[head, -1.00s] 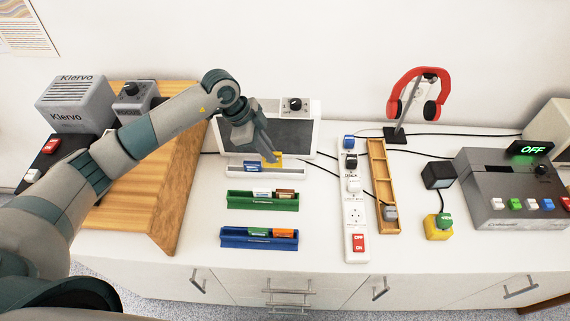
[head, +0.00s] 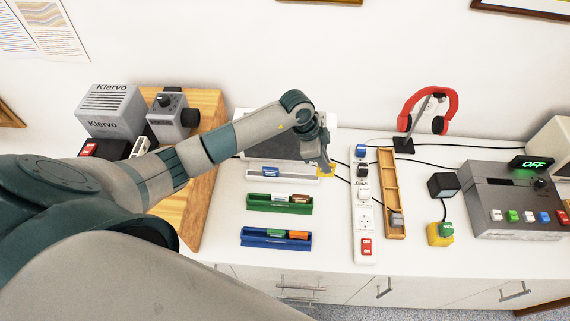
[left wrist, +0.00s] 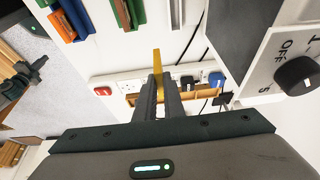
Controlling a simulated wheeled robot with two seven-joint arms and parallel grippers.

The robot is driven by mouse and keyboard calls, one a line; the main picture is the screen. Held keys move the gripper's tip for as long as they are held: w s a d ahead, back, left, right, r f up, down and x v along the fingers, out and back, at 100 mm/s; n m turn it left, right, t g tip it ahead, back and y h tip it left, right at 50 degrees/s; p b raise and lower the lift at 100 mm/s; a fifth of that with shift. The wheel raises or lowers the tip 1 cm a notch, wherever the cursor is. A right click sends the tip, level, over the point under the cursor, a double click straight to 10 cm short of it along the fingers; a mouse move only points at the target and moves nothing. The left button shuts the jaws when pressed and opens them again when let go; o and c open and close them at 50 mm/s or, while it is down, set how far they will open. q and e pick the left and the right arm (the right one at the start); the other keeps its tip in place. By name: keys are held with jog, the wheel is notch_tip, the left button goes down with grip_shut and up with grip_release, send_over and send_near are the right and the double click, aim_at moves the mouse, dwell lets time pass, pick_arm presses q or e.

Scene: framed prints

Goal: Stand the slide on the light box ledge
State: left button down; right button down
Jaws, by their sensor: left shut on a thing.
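My left gripper (head: 324,164) is shut on a yellow slide (head: 327,172). In the left wrist view the slide (left wrist: 157,60) sticks out past the two dark fingers (left wrist: 158,92). In the head view, the slide is by the lower right corner of the light box, near the right end of a white rack; I cannot tell whether it touches anything. The light box (head: 257,147) has a dark panel in a white frame, partly hidden by my arm. Its knob, marked OFF, shows in the left wrist view (left wrist: 297,76). My right gripper is not in view.
The white rack (head: 299,178) holds a blue slide. Green (head: 257,206) and blue (head: 255,240) racks with slides lie nearer. A power strip (head: 365,222) and wooden tray (head: 390,180) stand to the right, with cables. Counter between the racks and strip is clear.

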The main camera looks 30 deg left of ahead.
pick_arm(q)
jog(key=a+f+b, duration=0.5)
jog(key=a+f, duration=0.2)
jog(key=a, duration=0.4)
jog(key=shift+s+a+b, duration=0.3)
jog(key=shift+a, duration=0.05)
notch_tip(320, 180, down, 4)
jog(key=b, duration=0.4)
dwell(0.4)
